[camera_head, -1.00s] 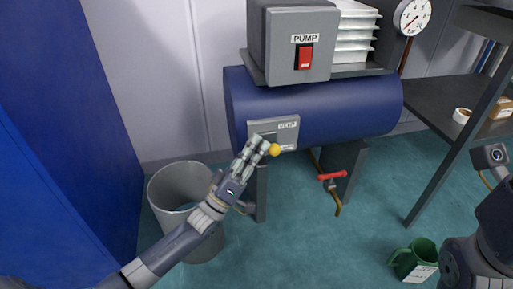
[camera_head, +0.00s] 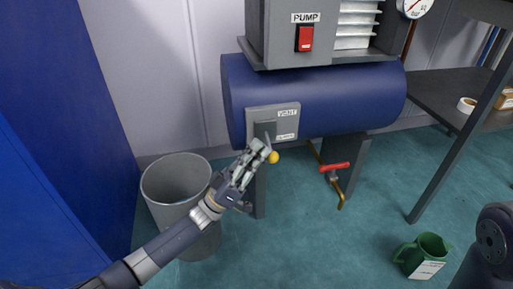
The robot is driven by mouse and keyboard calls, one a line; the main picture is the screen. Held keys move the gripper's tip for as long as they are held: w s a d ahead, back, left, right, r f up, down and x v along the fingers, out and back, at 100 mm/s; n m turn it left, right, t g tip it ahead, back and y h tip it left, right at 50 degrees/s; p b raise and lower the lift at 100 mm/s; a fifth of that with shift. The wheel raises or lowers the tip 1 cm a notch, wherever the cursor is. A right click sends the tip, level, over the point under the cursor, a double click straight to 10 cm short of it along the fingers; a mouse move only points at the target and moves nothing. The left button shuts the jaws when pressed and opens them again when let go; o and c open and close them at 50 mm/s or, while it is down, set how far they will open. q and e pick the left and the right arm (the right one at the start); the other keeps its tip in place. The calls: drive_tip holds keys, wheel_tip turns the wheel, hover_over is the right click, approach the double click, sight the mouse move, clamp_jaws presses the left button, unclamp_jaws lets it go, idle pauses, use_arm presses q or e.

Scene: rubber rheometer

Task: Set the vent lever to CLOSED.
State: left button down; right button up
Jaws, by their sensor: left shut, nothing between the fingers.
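The vent panel (camera_head: 287,108) is a grey plate marked VENT on the front of the blue tank (camera_head: 330,105). A yellow ball knob (camera_head: 273,157), which seems to be the lever's end, shows just below the panel's lower edge. My left gripper (camera_head: 262,147) is shut and empty, with its fingertips just left of the knob and over the panel's lower part. I cannot tell whether they touch the knob. The gripper hides most of the lever's arm, and the smaller label (camera_head: 285,137) on the panel is too small to read. My right gripper is out of view.
A pump box (camera_head: 300,30) with a red switch sits on the tank. A red-handled valve (camera_head: 334,167) hangs below. A grey bin (camera_head: 170,182) stands beside my left arm. A green jug (camera_head: 424,252) is on the floor at right. A dark shelf (camera_head: 440,90) stands at right.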

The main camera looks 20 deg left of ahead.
use_arm(q)
drive_tip(key=shift+w+f, duration=0.1)
drive_tip(key=shift+f, duration=0.55)
idle(0.3)
wheel_tip(320, 180, up, 10)
idle(0.5)
